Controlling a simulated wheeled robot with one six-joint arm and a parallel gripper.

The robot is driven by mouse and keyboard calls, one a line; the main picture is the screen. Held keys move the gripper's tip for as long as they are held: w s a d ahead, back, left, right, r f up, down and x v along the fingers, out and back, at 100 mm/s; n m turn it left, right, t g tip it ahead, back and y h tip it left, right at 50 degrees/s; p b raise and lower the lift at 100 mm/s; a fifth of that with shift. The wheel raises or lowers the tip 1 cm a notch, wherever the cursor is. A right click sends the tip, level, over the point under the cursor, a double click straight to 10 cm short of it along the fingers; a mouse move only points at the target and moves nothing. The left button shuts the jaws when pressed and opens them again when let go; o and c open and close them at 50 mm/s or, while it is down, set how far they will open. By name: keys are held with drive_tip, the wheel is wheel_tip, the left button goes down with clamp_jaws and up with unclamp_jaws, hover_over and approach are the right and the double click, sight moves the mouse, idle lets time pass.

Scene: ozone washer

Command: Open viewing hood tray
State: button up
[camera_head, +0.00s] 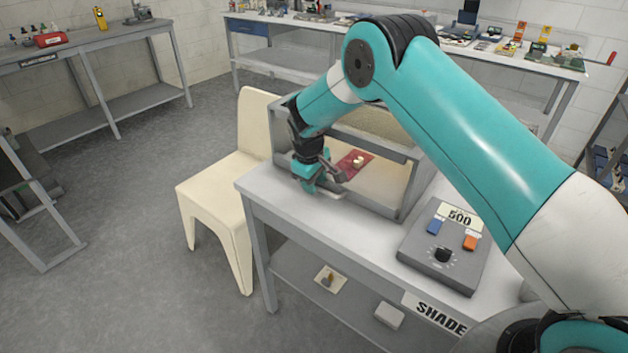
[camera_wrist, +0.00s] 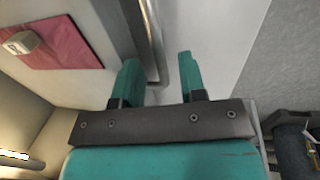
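The viewing hood (camera_head: 398,147) is a grey box with an open front and a lit interior, standing on the grey table. Inside, a red mat (camera_head: 345,163) bears a small pale object (camera_head: 358,160); the mat also shows in the wrist view (camera_wrist: 70,47). A pale floor panel, possibly the tray, lies under the mat. My gripper (camera_head: 318,181) is at the hood's front left corner, pointing down. In the wrist view my gripper (camera_wrist: 158,72) has its two teal fingers apart. A bent metal bar handle (camera_wrist: 153,42) runs between them, with no clear contact visible.
A control box (camera_head: 445,248) with a blue and an orange switch and a "500" display stands right of the hood. A cream chair (camera_head: 228,183) is close on the left. The lower shelf (camera_head: 300,262) holds small items. Benches line the back.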

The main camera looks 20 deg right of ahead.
drive_tip(key=shift+f, duration=0.3)
clamp_jaws()
drive_tip(key=s+a, duration=1.2)
drive_tip(key=a, duration=0.5)
drive_tip(key=shift+s, duration=0.15)
unclamp_jaws()
drive_tip(key=shift+d, duration=0.1)
drive_tip(key=shift+r, duration=0.15)
wheel_tip(320, 180, up, 17)
drive_tip(key=s+a+b, duration=0.2)
drive_tip(key=shift+a, duration=0.3)
